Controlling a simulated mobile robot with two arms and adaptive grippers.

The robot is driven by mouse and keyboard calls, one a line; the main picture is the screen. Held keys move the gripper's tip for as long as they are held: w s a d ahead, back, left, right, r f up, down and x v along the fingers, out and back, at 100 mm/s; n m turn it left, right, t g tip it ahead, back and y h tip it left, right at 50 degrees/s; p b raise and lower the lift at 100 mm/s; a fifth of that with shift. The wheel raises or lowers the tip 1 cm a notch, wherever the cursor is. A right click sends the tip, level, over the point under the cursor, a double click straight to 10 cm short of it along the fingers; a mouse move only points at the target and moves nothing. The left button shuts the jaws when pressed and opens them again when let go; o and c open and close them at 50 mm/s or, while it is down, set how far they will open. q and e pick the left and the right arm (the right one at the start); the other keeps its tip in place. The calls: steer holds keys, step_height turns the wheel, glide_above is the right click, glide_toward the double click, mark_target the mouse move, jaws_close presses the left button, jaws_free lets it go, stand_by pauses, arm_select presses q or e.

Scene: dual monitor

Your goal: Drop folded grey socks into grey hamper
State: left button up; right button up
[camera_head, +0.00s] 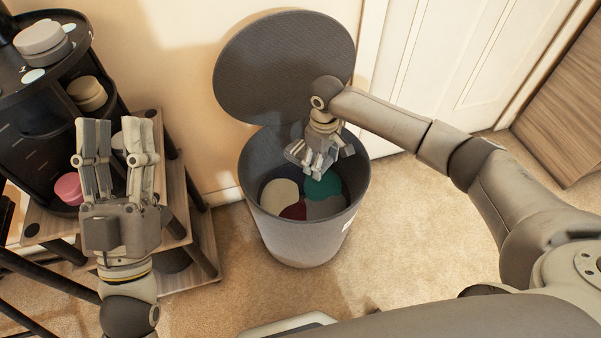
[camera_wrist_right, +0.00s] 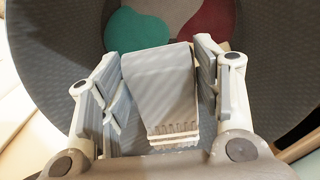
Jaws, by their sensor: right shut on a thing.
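The grey hamper (camera_head: 300,235) stands on the carpet with its round lid (camera_head: 283,62) raised at the back. My right gripper (camera_head: 318,163) points down inside the hamper's mouth. In the right wrist view, its fingers (camera_wrist_right: 160,95) are shut on the folded grey socks (camera_wrist_right: 160,85), whose ribbed cuff end is nearest the palm. The socks are above the cloth items at the hamper's bottom. In the head view the fingers mostly hide them. My left gripper (camera_head: 117,160) is raised at the left, empty, with its fingers apart.
Cream (camera_head: 280,194), teal (camera_head: 323,186) and dark red (camera_head: 294,211) cloth items lie in the hamper. A dark tiered shelf (camera_head: 40,120) with round containers and a wooden stand (camera_head: 205,262) are at left. A white door (camera_head: 460,60) is behind. Carpet right of the hamper is clear.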

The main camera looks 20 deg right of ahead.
steer(key=o, duration=1.1)
step_height(320, 180, up, 12)
stand_by(0.4)
